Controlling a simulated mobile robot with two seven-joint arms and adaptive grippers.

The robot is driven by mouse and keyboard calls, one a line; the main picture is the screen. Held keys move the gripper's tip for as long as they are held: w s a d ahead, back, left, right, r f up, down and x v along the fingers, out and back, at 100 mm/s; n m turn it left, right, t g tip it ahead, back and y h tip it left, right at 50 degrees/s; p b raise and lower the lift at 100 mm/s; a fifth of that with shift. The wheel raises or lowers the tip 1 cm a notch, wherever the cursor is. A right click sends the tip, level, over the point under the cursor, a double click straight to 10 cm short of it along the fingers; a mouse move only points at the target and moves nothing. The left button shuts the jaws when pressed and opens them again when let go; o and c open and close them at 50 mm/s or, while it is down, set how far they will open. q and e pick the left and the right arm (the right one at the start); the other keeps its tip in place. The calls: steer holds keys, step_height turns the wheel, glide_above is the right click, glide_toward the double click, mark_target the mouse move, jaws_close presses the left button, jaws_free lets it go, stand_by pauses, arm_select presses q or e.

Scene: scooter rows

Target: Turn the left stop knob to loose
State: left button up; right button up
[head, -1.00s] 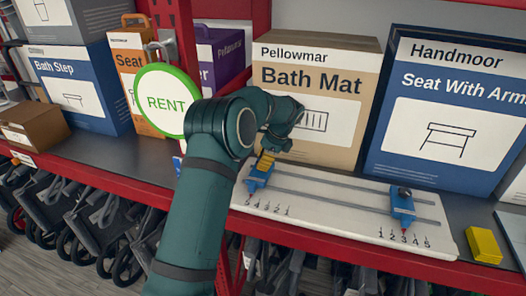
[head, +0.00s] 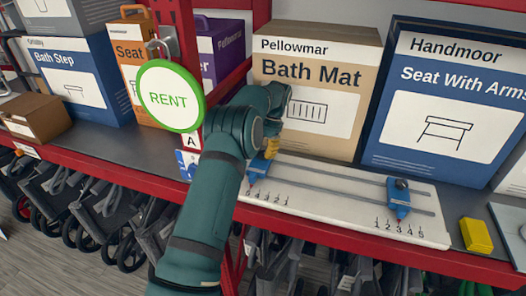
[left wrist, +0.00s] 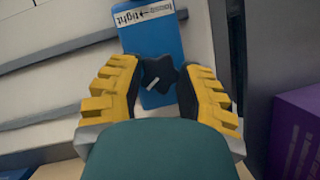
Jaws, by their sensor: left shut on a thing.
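The left stop (head: 258,168) is a blue block on the rails of a white board (head: 330,205). The right stop (head: 398,203), also blue with a dark knob, stands farther right on the rails. My right gripper is not in view.
A Bath Mat box (head: 320,55) and a Seat With Arms box (head: 440,110) stand close behind the board. A yellow block (head: 476,235) lies to its right. A round RENT sign (head: 169,97) hangs left of my arm. A red shelf edge (head: 330,234) runs in front.

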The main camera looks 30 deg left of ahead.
arm_select(q)
steer(key=shift+f+n+h, duration=0.15)
steer(key=shift+n+h, duration=0.15)
steer(key=shift+n, duration=0.5)
steer(key=o, duration=1.2)
steer(key=shift+a, duration=0.1)
step_height(320, 180, up, 10)
steer(key=shift+r, duration=0.1)
steer(key=shift+s, duration=0.1)
